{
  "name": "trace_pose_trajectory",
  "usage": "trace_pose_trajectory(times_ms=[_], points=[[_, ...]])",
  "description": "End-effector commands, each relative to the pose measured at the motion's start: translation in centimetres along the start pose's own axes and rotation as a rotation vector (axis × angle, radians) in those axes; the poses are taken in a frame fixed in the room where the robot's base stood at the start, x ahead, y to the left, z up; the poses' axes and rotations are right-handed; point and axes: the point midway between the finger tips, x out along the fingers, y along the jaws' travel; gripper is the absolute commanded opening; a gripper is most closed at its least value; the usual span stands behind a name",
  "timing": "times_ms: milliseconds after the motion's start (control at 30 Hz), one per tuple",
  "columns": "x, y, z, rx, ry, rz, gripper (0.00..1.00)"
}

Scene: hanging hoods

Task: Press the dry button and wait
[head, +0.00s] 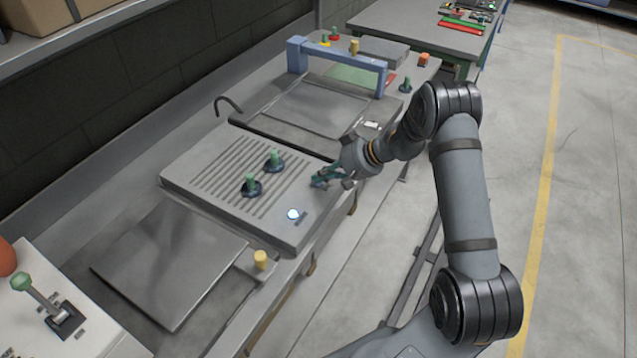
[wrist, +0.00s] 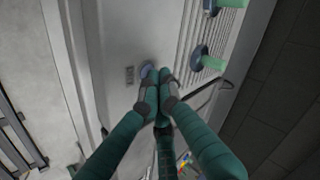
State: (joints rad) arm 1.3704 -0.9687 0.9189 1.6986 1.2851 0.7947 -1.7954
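The button (head: 293,214) is a small round one glowing bluish white on the near right corner of the grey slatted panel (head: 190,183). A small dark label lies beside it. In the wrist view a round button (wrist: 147,71) shows beside a label (wrist: 129,75), just ahead of the fingertips. My gripper (head: 322,179) is over the panel's right edge, beyond the button in the head view and apart from it there. In the wrist view its teal fingers (wrist: 158,82) are together, with nothing seen between them. Whether a fingertip touches the panel cannot be told.
Two green-topped knobs (head: 274,161) (head: 250,185) stand on the slatted panel. A yellow knob (head: 260,260) is on the near edge. A blue frame (head: 340,55) stands over the farther station. A green-handled lever (head: 38,292) is at near left. The floor at right is clear.

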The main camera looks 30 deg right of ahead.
Motion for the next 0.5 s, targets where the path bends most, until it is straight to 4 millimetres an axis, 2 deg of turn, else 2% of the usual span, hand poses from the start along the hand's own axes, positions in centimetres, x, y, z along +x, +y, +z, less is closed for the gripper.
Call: trace_pose_trajectory(times_ms=[500], points=[[-0.34, -0.25, -0.2, 0.0, -0.001, 0.0, 0.0]])
